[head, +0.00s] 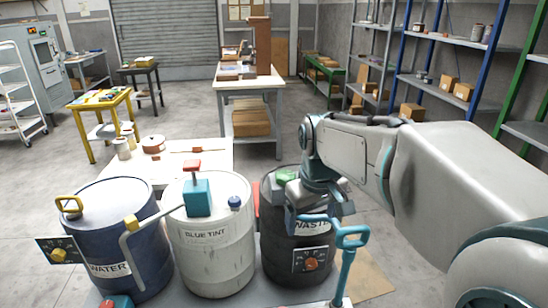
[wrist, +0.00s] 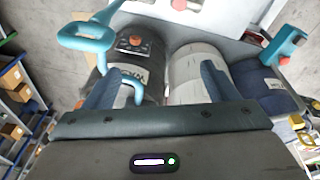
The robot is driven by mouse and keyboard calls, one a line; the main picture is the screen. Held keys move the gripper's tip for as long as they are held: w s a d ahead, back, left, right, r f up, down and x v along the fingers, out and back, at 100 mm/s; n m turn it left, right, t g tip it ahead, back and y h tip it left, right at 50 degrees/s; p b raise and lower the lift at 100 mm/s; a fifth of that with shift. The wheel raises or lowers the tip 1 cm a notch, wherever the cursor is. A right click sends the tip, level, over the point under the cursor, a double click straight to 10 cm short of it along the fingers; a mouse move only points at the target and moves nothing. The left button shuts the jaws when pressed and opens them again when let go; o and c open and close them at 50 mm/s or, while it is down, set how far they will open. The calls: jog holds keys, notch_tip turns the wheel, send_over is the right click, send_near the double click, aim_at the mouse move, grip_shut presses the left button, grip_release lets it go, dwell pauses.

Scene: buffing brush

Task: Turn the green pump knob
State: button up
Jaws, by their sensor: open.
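A green block-like part (head: 286,176), which looks like the green pump knob, sits on top of the dark WASTE drum (head: 284,262) in the head view. My wrist partly covers that area, and I cannot make out the green part in the wrist view. My gripper (head: 314,218) is over the right side of the WASTE drum, to the right of and nearer than the green part. In the wrist view my gripper (wrist: 158,85) has its two fingers wide apart with nothing held between them. The WASTE drum also shows in the wrist view (wrist: 150,80), behind the left finger.
A white BLUE TINT drum (head: 212,255) with a teal red-topped pump (head: 198,196) stands left of the WASTE drum. A blue WATER drum (head: 118,228) stands further left. A teal handle (head: 350,240) rises close beside my gripper. A cream table (head: 205,160) stands behind the drums.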

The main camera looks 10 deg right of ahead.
jog(key=w+r+n+g+p, duration=0.1)
jog(key=w+r+n+p, duration=0.2)
jog(key=w, duration=0.6)
jog(key=w+r+n+p, duration=0.15)
jog(key=w+r, duration=0.25)
jog(key=w, duration=0.4)
jog(key=n+g+p, duration=0.1)
jog(key=n+p, duration=0.4)
jog(key=n, duration=0.2)
send_over(286, 175)
notch_tip(286, 175, down, 3)
notch_tip(286, 175, down, 14)
jog(key=shift+w+r, duration=0.1)
jog(key=shift+r, duration=0.05)
jog(key=c, duration=1)
